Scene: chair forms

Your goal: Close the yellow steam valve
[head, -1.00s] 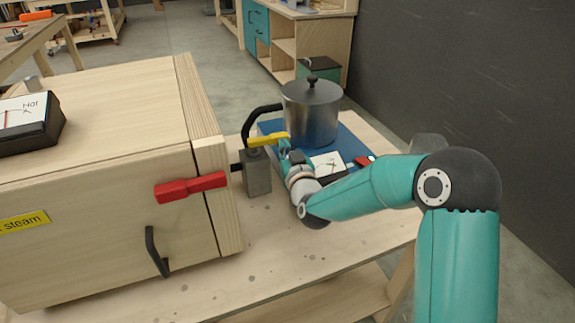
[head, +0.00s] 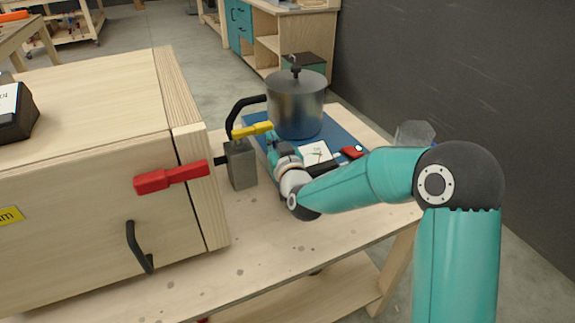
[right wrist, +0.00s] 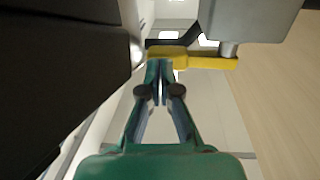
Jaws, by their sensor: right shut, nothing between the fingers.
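The yellow valve handle (head: 252,130) sits on top of a grey valve block (head: 240,165) beside the wooden box. The handle points to the right in the head view, across the front of the black hose. My right gripper (head: 271,138) is at the handle's free end. In the right wrist view my right gripper (right wrist: 160,68) is shut and empty, its fingertips at or just short of the side of the yellow handle (right wrist: 195,58), near its wide end. I cannot tell whether they touch. My left gripper is not in view.
A red handle (head: 172,177) and a black pull (head: 139,248) are on the wooden box (head: 90,95). A metal pot (head: 296,105) stands on a blue mat (head: 345,138) behind my gripper, with a white card (head: 315,153) beside it. The front tabletop (head: 270,250) is clear.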

